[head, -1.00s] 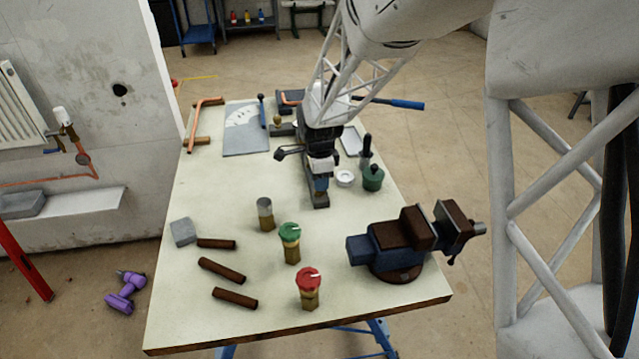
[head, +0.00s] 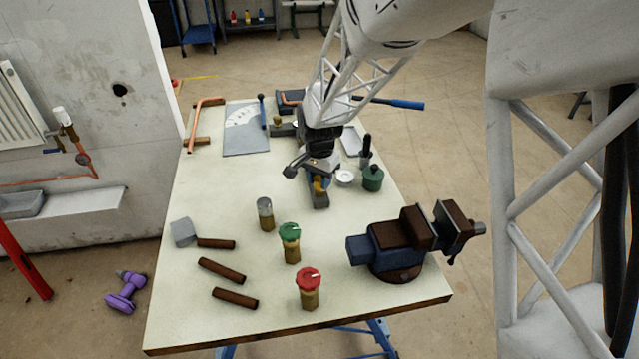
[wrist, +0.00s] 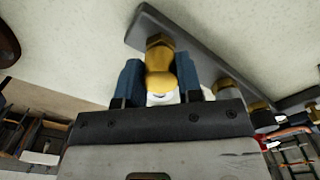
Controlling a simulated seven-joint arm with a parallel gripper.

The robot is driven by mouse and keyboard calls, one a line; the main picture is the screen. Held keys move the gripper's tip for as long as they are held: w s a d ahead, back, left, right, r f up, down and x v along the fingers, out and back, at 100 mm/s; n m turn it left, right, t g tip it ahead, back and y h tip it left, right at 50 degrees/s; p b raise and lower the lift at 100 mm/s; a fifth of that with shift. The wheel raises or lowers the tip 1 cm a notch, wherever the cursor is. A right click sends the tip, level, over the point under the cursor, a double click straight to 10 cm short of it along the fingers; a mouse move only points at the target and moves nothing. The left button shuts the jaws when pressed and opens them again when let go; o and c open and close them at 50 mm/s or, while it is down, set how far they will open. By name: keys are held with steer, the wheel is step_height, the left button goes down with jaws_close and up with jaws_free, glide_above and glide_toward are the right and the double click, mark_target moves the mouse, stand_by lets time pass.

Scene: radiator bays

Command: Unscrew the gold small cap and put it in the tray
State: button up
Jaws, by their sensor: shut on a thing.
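The gold small cap (wrist: 160,80) is between the two blue fingers of my gripper (wrist: 160,82) in the wrist view. My gripper (head: 320,184) is shut on it, low over the table's middle in the head view. Just beyond the cap is a brass hex fitting (wrist: 160,42) on a grey bar (wrist: 205,62). The cap lines up with this fitting; I cannot tell whether they are still joined. The bar's near end (head: 321,203) shows below my gripper. A pale rectangular tray (head: 352,140) lies behind my gripper to the right, partly hidden by the arm.
A vise (head: 400,240) is at front right. Green-capped (head: 290,240) and red-capped (head: 308,288) fittings stand in front. Brown rods (head: 222,271) lie at front left.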

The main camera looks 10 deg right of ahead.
mark_target(319, 178)
steer(key=n, duration=0.3)
steer(key=shift+n, duration=0.4)
steer(key=n, duration=1.1)
steer(key=shift+n, duration=0.4)
steer(key=shift+r, duration=0.1)
steer(key=shift+r, duration=0.2)
steer(key=shift+r, duration=2.25)
steer(key=shift+w, duration=0.15)
